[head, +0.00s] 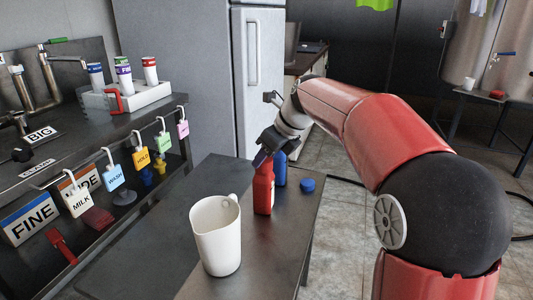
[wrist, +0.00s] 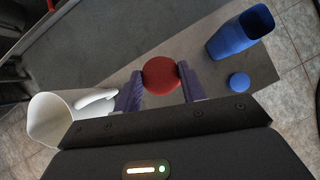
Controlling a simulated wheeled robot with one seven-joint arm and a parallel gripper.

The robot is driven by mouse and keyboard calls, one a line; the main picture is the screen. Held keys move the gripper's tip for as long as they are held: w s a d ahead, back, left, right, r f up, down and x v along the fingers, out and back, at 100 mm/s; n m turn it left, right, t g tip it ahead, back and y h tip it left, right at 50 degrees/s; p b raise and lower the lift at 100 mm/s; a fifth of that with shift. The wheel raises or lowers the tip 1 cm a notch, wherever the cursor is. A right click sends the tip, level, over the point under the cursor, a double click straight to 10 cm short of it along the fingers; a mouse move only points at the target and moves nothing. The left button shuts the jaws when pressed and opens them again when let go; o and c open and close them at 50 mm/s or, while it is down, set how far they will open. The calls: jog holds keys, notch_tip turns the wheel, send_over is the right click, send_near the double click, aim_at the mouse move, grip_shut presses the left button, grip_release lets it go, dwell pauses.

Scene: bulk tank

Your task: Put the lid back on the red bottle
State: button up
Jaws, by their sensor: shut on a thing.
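The red bottle (head: 263,192) stands upright on the metal table, right of the white jug. My gripper (head: 264,158) is directly over its top, pointing down. In the wrist view, my gripper's purple fingers (wrist: 161,84) are shut on the round red lid (wrist: 161,73), one finger on each side. The lid hides the bottle below it in that view. In the head view my gripper covers the bottle's mouth, so I cannot tell whether the lid is seated or just above it.
An open blue bottle (head: 280,170) stands close behind the red one, and a blue lid (head: 307,185) lies to its right. A white jug (head: 217,235) stands at the front left of the table. A counter with padlocks (head: 115,177) and a cup rack (head: 125,97) is at left.

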dwell(0.4)
jog(key=o, duration=1.5)
notch_tip(320, 180, up, 2)
jog(key=p, duration=0.2)
jog(key=shift+r+p, duration=0.25)
jog(key=shift+p, duration=0.15)
jog(key=shift+r+p, duration=0.35)
jog(key=shift+r, duration=1.9)
grip_shut()
